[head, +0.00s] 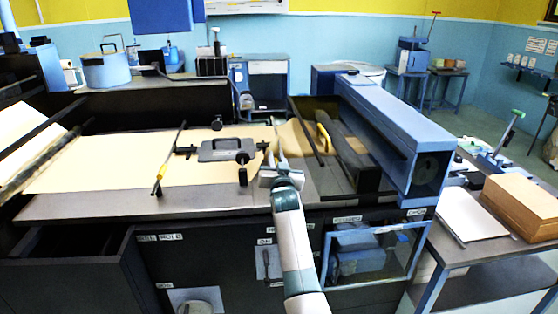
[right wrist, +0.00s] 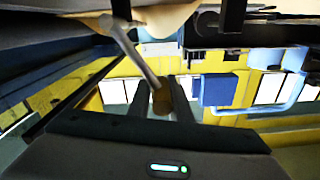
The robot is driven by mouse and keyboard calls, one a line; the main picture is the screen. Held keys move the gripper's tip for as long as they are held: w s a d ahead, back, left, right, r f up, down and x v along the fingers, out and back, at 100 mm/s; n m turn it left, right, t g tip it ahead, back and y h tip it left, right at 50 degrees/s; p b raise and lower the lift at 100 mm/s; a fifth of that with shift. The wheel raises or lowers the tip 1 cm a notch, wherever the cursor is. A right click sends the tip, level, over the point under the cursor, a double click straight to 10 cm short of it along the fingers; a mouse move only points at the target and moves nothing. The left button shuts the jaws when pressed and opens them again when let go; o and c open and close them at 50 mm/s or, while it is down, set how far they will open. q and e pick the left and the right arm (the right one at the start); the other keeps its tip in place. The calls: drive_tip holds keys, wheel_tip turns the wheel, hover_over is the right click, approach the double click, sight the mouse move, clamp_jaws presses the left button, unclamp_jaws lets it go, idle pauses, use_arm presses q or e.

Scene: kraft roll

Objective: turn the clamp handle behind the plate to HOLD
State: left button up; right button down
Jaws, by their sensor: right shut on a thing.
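My right gripper (head: 280,172) reaches up from the front to the right end of the cream paper. In the right wrist view its two fingers (right wrist: 160,100) are shut on the brownish knob (right wrist: 161,102) of a slanting grey rod, which looks like the clamp handle (right wrist: 138,55). In the head view the gripper mostly covers the handle. A grey plate with a grip (head: 226,149) lies on the paper, left of the gripper. I cannot read a HOLD mark by the handle. My left gripper is not in view.
A long blue box-shaped housing (head: 395,130) stands right of the gripper, beside an open trough (head: 325,180). A thin yellow-ended rod (head: 170,160) lies across the paper (head: 100,160). A drawer (head: 70,250) stands open at lower left.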

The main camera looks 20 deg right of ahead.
drive_tip(key=shift+a+f, duration=0.25)
drive_tip(key=shift+f, duration=0.55)
drive_tip(key=c, duration=1.7)
unclamp_jaws()
drive_tip(key=shift+c, duration=0.2)
drive_tip(key=shift+o, duration=0.3)
drive_tip(key=shift+a, duration=0.1)
drive_tip(key=shift+r, duration=0.3)
drive_tip(key=shift+s+f, duration=0.1)
drive_tip(key=shift+s, duration=0.25)
drive_tip(key=b+v, duration=0.4)
drive_tip(key=v, duration=0.7)
drive_tip(key=shift+s, duration=0.15)
